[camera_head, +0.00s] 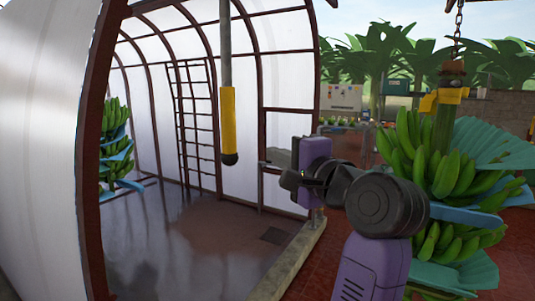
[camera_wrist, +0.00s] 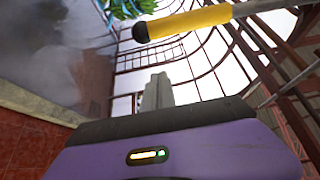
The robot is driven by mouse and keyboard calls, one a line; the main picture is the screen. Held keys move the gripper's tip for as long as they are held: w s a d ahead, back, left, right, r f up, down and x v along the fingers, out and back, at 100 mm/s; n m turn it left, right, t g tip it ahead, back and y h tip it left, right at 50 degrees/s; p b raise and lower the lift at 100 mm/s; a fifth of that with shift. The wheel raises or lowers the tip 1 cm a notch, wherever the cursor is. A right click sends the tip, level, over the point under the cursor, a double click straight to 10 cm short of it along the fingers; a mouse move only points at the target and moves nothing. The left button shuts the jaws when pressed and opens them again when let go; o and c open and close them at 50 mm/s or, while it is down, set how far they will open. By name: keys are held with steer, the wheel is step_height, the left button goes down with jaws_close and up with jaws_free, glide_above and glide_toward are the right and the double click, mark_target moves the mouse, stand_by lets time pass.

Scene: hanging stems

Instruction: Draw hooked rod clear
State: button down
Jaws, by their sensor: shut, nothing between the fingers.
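The rod hangs upright from above the frame in the head view, with a grey shaft (camera_head: 225,45), a yellow grip (camera_head: 228,118) and a black rounded lower end (camera_head: 229,159). Its hook is not in view. In the wrist view the yellow grip (camera_wrist: 190,21) and black end (camera_wrist: 140,32) cross the top, beyond my fingertips. My gripper (camera_head: 265,163) is right of the rod's lower end in the head view, visibly apart from it. In the wrist view the grey fingers (camera_wrist: 157,85) are together, with nothing between them.
A banana bunch (camera_head: 440,160) with blue sheets hangs from a chain at the right, close to my arm. Another bunch (camera_head: 115,130) hangs at the left. A brown-framed, translucent arched tunnel (camera_head: 285,80) encloses the rod, with a ladder-like rack (camera_head: 197,125) behind. The floor below the rod is clear.

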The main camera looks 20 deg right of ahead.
steer(key=w+a+p, duration=0.3)
steer(key=w+a, duration=0.1)
steer(key=w, duration=0.2)
steer(key=shift+w+a, duration=0.2)
steer(key=shift+w, duration=0.1)
stand_by(0.3)
steer(key=s+a, duration=0.8)
steer(key=a, duration=0.3)
steer(key=shift+a, duration=0.15)
